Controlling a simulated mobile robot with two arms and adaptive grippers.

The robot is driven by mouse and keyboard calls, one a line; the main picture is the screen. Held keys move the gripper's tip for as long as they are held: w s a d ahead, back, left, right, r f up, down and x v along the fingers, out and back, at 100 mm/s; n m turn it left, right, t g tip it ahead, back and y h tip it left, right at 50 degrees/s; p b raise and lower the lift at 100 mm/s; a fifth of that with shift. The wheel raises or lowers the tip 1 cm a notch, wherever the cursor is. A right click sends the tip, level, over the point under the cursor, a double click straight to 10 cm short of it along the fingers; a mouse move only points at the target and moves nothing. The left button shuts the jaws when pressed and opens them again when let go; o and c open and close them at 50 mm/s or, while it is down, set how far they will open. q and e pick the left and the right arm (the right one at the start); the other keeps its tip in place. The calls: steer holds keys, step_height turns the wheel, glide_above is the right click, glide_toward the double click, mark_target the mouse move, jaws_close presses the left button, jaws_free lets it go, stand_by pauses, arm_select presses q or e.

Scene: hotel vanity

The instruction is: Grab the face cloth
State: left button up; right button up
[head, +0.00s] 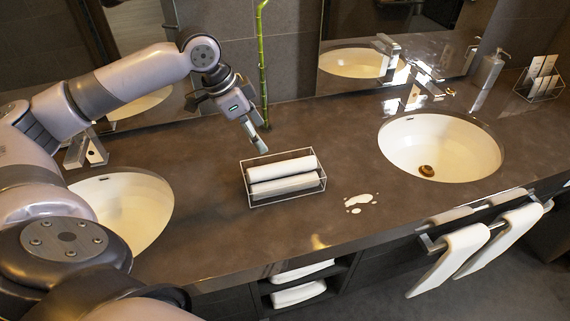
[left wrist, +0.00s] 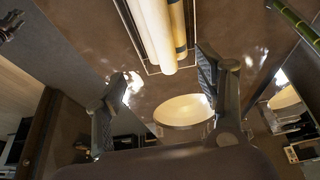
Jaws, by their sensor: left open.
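Two rolled white face cloths, a rear one (head: 283,169) and a front one (head: 286,185), lie side by side in a wire basket (head: 248,191) on the dark counter. My left gripper (head: 257,143) is above and just behind the basket, pointing down, apart from the cloths. In the left wrist view the open fingers of my left gripper (left wrist: 164,72) are spread wide with nothing between them. The rolls show there at the top edge, a white one (left wrist: 155,30) and a yellowish-lit one (left wrist: 179,25), partly cut off. My right gripper is not in view.
A left sink (head: 125,205) and a right sink (head: 440,148) flank the basket. A bamboo stalk (head: 261,60) stands behind it, near the mirror. A white spill (head: 360,203) lies right of the basket. Towels (head: 450,260) hang on a front rail. The counter around the basket is mostly clear.

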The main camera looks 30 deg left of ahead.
mark_target(280, 164)
arm_select(q)
steer(key=x, duration=0.4)
steer(key=shift+s, duration=0.1)
steer(key=shift+p+x, duration=0.4)
steer(key=shift+x, duration=1.8)
steer(key=shift+w+d+f+p, duration=0.1)
steer(key=shift+w+f+p, duration=0.1)
steer(key=shift+p, duration=0.1)
steer(key=x, duration=0.1)
steer(key=p+x, duration=0.1)
steer(key=x, duration=0.1)
steer(key=shift+w+d+f, duration=0.15)
steer(key=shift+w+f, duration=0.05)
steer(key=shift+w, duration=0.1)
steer(key=shift+w+d+f, duration=0.1)
steer(key=shift+w+f, duration=0.05)
steer(key=shift+f, duration=0.35)
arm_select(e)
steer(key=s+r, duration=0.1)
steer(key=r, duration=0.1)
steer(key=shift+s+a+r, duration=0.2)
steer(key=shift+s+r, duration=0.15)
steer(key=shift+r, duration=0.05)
arm_select(q)
steer(key=shift+c, duration=0.5)
